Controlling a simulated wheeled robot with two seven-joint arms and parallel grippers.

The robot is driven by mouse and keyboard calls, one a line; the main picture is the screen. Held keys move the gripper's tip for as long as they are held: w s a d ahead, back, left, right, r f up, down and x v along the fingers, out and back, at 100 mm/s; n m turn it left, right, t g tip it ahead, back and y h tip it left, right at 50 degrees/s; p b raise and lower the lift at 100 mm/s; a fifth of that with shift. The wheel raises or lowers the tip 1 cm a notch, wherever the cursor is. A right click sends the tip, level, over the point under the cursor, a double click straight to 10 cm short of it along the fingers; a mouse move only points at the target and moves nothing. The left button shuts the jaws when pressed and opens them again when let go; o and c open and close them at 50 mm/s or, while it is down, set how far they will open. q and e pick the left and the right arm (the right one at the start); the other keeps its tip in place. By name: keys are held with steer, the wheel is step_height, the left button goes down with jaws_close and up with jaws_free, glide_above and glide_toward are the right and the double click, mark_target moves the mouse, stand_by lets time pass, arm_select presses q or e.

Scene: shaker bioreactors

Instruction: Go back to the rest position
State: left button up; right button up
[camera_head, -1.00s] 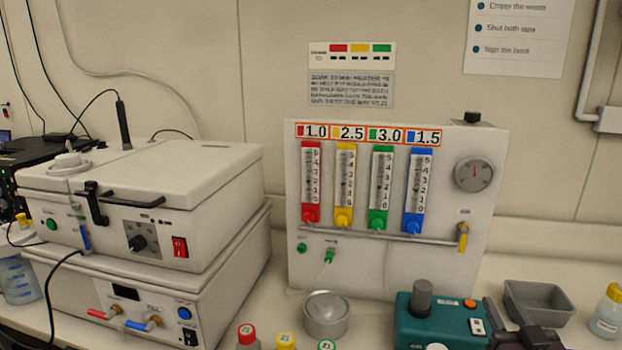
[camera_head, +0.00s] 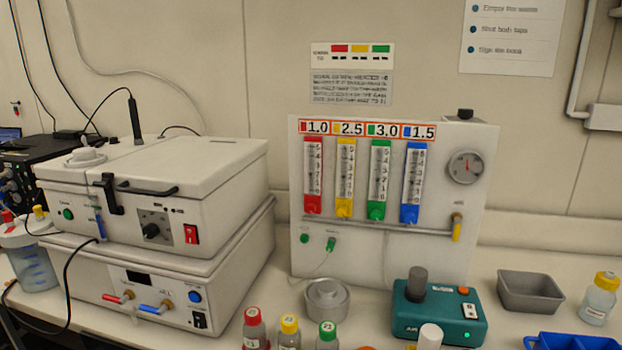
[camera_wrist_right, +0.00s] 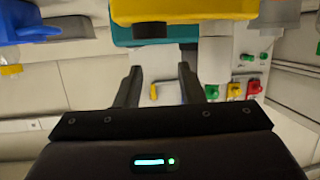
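My right gripper (camera_wrist_right: 160,88) shows only in the right wrist view. Its two dark fingers stand apart with nothing between them; the wall panel lies far behind the gap. My left gripper is in neither view. No arm of mine shows in the head view. The teal device (camera_head: 440,317) with a dark knob stands on the bench at the lower right of the head view.
A flow-meter panel (camera_head: 467,212) stands at the back, with two stacked white units (camera_head: 215,165) to its left. A metal pot (camera_head: 327,302), capped bottles (camera_head: 255,330), a grey tray (camera_head: 530,292) and a blue tray (camera_head: 575,342) stand on the bench. A yellow object (camera_wrist_right: 185,10) tops the wrist view.

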steer(key=s+a+f+n+g, duration=0.1)
steer(key=s+a+f+g, duration=0.25)
steer(key=s, duration=0.25)
steer(key=s+a+f+n+g+y, duration=0.1)
steer(key=s+a+f+g, duration=0.25)
steer(key=s, duration=0.25)
steer(key=s+a+f+n+g, duration=0.1)
steer(key=s+a+f+g, duration=0.25)
steer(key=s, duration=0.35)
step_height(320, 180, down, 27)
steer(key=g, duration=0.2)
steer(key=s+d+f+g, duration=0.1)
steer(key=s+d+f, duration=0.2)
steer(key=s+f, duration=1.7)
steer(key=shift+s+f, duration=0.25)
steer(key=shift+s, duration=0.3)
